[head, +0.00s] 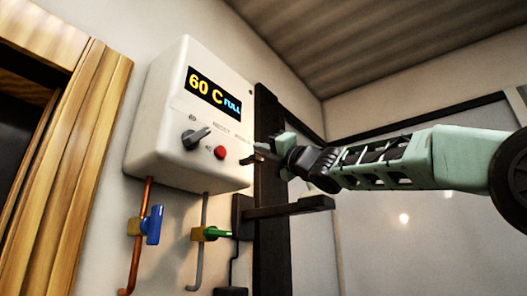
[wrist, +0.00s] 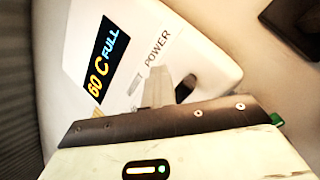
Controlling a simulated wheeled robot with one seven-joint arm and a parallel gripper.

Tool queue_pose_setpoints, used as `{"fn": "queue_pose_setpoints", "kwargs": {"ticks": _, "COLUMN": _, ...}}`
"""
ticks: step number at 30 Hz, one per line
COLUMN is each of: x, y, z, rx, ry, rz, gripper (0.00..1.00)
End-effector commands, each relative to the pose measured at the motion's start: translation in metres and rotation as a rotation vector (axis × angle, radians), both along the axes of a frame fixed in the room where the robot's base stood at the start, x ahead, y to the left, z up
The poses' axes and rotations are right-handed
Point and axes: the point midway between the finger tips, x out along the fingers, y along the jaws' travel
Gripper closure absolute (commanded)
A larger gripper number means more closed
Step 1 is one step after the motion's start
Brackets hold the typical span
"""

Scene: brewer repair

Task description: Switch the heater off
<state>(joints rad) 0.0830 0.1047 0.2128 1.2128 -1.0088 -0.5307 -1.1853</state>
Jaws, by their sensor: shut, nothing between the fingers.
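The heater (head: 165,110) is a white box on the wall. Its display (head: 213,96) reads "60 C FULL" and also shows in the wrist view (wrist: 104,58). A grey knob (head: 195,138) and a red button (head: 220,152) sit below the display. My gripper (head: 258,154) is shut and empty at the heater's right edge, by the lower right of its front. In the wrist view the fingers (wrist: 157,90) lie just below the "POWER" label (wrist: 157,48). A dark part (wrist: 185,88), perhaps the power switch, is partly hidden beside them. I cannot tell its position or whether the fingers touch it.
Below the heater hang a copper pipe (head: 140,240) with a blue valve (head: 154,224) and a grey pipe (head: 203,262) with a green-handled valve (head: 218,234). A dark post (head: 268,220) with a bracket (head: 300,207) stands right. A wooden frame (head: 85,130) is left.

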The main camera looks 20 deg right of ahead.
Motion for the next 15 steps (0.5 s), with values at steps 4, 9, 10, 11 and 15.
{"fn": "queue_pose_setpoints", "kwargs": {"ticks": 4, "x": 0.008, "y": 0.009, "z": -0.019, "rx": -0.005, "ry": 0.025, "rz": 0.015, "gripper": 1.00}}
{"fn": "queue_pose_setpoints", "kwargs": {"ticks": 9, "x": 0.008, "y": 0.009, "z": -0.023, "rx": -0.004, "ry": 0.025, "rz": 0.014, "gripper": 1.00}}
{"fn": "queue_pose_setpoints", "kwargs": {"ticks": 10, "x": 0.008, "y": 0.009, "z": -0.024, "rx": -0.004, "ry": 0.025, "rz": 0.014, "gripper": 1.00}}
{"fn": "queue_pose_setpoints", "kwargs": {"ticks": 11, "x": 0.008, "y": 0.009, "z": -0.025, "rx": -0.004, "ry": 0.025, "rz": 0.014, "gripper": 1.00}}
{"fn": "queue_pose_setpoints", "kwargs": {"ticks": 15, "x": 0.008, "y": 0.009, "z": -0.029, "rx": -0.003, "ry": 0.026, "rz": 0.015, "gripper": 1.00}}
